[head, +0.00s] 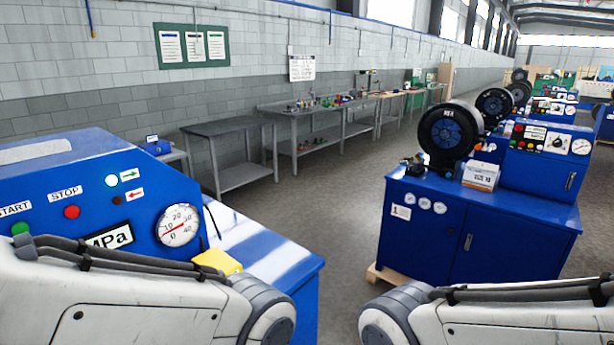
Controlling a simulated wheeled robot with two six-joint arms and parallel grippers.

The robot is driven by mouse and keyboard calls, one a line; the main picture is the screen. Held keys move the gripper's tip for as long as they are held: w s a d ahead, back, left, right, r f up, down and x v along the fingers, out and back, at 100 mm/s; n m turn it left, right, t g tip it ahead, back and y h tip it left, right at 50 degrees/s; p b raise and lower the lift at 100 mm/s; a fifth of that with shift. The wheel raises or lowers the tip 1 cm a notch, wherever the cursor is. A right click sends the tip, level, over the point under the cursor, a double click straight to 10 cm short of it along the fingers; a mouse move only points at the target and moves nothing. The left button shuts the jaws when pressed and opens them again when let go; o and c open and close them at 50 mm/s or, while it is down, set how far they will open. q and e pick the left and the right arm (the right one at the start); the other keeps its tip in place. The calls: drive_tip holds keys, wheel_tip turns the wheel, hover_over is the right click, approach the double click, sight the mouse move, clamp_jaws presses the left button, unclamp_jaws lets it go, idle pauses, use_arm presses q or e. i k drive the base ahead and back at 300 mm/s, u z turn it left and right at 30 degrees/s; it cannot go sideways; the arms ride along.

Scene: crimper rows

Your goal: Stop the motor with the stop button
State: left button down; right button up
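The blue control panel (130,205) of a machine stands close at the left. The red stop button (72,212) sits under the STOP label (65,194). The green start button (20,229) is to its left, under the START label, partly behind my arm. A bright white lamp (111,181) is beside a green arrow, and a dark red lamp (116,197) is beside a red arrow. A round gauge (178,225) is at the right of the panel. My two arms cross the bottom of the view; neither gripper shows. Nothing is seen touching the stop button.
A yellow object (217,262) lies beside the panel. A blue cabinet (470,240) with a black crimper head (449,132) and a box (481,175) stands at the right. Grey workbenches (228,128) line the wall. The floor (335,215) between is clear.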

sight(72, 211)
drive_tip(key=u, duration=1.5)
drive_tip(key=k, duration=0.3)
drive_tip(key=u, duration=0.4)
drive_tip(key=i, duration=0.35)
drive_tip(key=z, duration=0.1)
